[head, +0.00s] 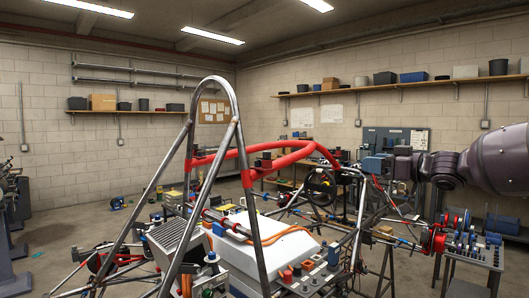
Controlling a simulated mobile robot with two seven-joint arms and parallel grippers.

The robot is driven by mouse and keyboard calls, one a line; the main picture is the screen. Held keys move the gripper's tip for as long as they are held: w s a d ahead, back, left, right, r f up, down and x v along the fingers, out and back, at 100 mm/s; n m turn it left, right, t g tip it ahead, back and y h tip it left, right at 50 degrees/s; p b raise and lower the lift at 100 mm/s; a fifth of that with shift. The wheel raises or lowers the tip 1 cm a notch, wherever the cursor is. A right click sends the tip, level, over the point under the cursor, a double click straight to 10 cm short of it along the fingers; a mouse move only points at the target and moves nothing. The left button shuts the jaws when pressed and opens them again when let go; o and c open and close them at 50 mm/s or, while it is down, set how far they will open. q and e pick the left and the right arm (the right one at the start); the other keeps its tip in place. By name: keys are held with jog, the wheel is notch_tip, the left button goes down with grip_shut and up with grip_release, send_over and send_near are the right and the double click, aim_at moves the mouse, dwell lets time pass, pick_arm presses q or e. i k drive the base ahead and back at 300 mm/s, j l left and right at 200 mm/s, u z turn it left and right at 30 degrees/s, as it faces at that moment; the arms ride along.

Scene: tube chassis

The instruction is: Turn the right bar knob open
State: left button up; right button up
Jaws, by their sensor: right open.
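A tube chassis (237,110) of grey steel stands in front of me, with a red padded bar (275,170) across it. Small dark fittings (265,160) sit on the red bar; I cannot tell for sure which is the right bar knob. My right gripper (368,165) comes in from the right, near the right end of the red bar. It is open, and its fingers are small and hard to make out. I see no contact between it and the bar. My left gripper is not in view.
A steering wheel (320,187) sits in the chassis below and left of my right gripper. A white box (265,250) fills the frame's middle. A small table (475,254) with parts stands at the right. Shelves (400,86) line the walls.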

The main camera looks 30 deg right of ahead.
aim_at(266, 154)
jog(key=i+j, duration=0.2)
jog(key=i, duration=0.25)
jog(key=i+j, duration=0.2)
jog(key=i, duration=0.2)
